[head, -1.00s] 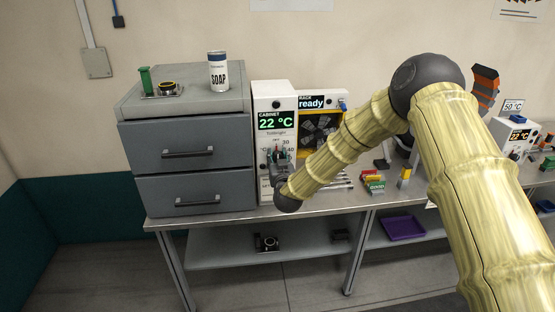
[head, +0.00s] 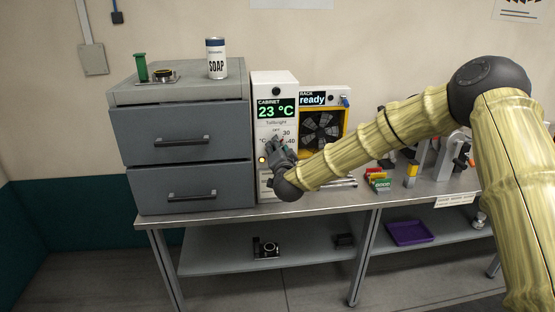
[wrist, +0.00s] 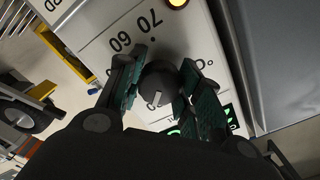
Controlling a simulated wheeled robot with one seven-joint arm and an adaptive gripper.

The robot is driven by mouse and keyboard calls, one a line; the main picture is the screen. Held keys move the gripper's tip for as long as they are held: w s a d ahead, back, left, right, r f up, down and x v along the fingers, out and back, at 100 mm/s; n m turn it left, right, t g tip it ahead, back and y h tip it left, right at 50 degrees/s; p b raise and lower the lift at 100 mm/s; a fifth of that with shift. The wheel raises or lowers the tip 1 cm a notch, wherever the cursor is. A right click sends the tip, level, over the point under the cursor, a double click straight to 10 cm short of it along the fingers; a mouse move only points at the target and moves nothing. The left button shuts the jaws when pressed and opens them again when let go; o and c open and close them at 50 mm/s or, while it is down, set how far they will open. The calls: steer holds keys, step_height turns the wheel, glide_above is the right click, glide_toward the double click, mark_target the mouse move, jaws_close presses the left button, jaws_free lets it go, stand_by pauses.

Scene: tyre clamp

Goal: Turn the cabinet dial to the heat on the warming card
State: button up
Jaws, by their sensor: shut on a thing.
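The white cabinet control box (head: 273,84) stands on the bench, with a green display (head: 276,109) reading 23 °C. In the wrist view, its dark round dial (wrist: 160,78) has a white mark near its lower edge in the picture. The printed numbers 60 and 70 show on the white face (wrist: 100,55) above left of the dial. My gripper (wrist: 158,88) is shut on the dial, with one finger on each side. The fingers hide part of the scale, so I cannot tell which number the mark points at. I cannot make out the warming card now.
An amber lamp (head: 262,160) glows on the box. A grey drawer unit (head: 184,138) with a soap can (head: 217,58) stands close at left. A rack unit (head: 322,126) reading "ready" stands at right. My arm crosses the bench's right part.

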steer(key=m+b, duration=0.3)
steer(key=shift+d+f+m, duration=0.1)
steer(key=shift+f+m, duration=0.2)
steer(key=shift+r+m+b, duration=0.15)
steer(key=shift+m+b, duration=1.05)
steer(key=shift+b, duration=0.15)
steer(key=shift+r, duration=0.1)
steer(key=o, duration=1.1)
steer(key=s, duration=0.4)
steer(key=s+d, duration=0.1)
steer(key=s, duration=0.7)
steer(key=shift+d, duration=0.25)
